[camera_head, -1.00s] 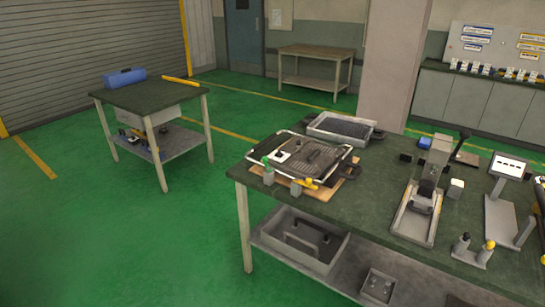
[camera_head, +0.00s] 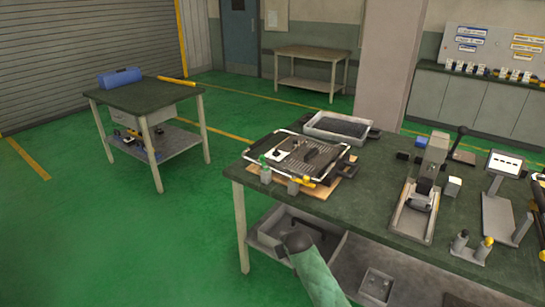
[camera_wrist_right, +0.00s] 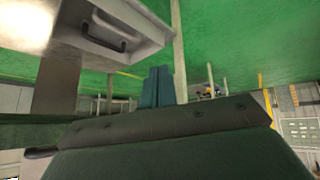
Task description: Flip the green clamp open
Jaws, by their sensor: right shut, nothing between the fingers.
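The green clamp (camera_head: 264,161) is small and stands at the front left corner of the grill-like heating element (camera_head: 300,155) on the workbench. It looks upright, but it is too small to tell its exact position. A yellow clamp (camera_head: 303,181) lies to its right along the front edge. My right gripper (camera_wrist_right: 158,70) shows in the right wrist view with its two dark fingers together and empty. It is well away from the green clamp, which that view does not show. My left gripper is not in view.
My green arm (camera_head: 318,277) rises before the bench's lower shelf, where a grey tray (camera_head: 262,237) sits. The tray also shows in the wrist view (camera_wrist_right: 115,28).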

